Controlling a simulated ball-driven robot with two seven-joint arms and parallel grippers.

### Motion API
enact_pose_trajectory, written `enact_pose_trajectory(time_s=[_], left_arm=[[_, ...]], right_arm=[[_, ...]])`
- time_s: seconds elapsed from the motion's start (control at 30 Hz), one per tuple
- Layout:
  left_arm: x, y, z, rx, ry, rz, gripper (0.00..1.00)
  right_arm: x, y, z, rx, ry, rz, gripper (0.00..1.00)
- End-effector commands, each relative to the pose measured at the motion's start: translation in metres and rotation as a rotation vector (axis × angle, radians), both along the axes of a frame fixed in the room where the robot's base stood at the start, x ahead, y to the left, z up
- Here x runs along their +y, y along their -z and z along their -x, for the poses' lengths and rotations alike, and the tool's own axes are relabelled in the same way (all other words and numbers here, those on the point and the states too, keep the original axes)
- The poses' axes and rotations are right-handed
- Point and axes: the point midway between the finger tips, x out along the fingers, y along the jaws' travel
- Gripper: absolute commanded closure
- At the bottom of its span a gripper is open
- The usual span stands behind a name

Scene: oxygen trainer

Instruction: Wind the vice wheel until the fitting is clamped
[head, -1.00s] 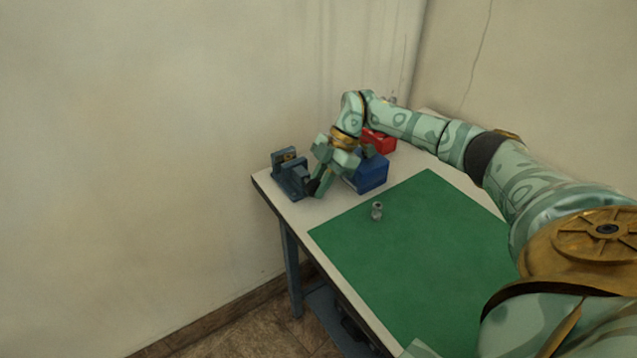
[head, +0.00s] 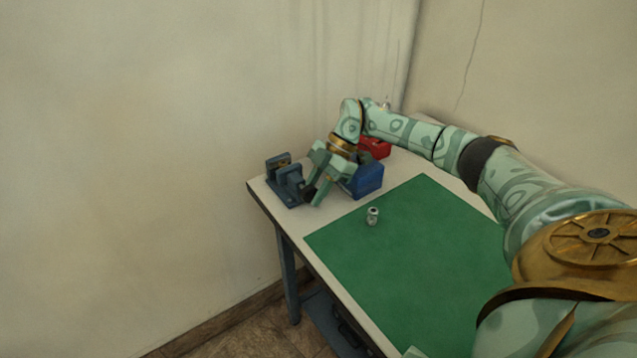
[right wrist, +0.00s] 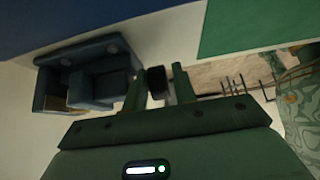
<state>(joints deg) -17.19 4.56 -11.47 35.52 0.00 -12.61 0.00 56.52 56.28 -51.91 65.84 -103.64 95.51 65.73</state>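The blue-grey vice (head: 287,184) stands at the far left corner of the table, with a brass-coloured piece (head: 284,162) at its jaws. The vice also shows at left in the right wrist view (right wrist: 88,78). I cannot make out the vice wheel clearly; my gripper may hide it. My right gripper (head: 313,196) is low over the table just right of the vice. My left gripper is not in view.
A small silver fitting (head: 372,216) stands upright on the green mat (head: 420,260). The wall is close behind the vice. The mat is otherwise mostly clear.

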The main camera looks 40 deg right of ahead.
Motion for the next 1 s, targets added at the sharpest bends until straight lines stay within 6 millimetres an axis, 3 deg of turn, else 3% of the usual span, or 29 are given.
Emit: enact_pose_trajectory(time_s=[0.17,0.6,0.8,1.0], left_arm=[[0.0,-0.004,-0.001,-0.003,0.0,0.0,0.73],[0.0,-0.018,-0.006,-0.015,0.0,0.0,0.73],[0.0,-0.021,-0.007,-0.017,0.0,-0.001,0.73],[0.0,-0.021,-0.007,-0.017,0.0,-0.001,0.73]], right_arm=[[-0.012,-0.018,0.0,-0.005,0.003,0.002,0.73],[-0.077,-0.11,0.008,-0.004,0.005,0.0,0.73],[-0.092,-0.129,0.01,-0.002,0.001,0.001,0.73],[-0.095,-0.133,0.011,0.001,0.001,0.0,0.73]])
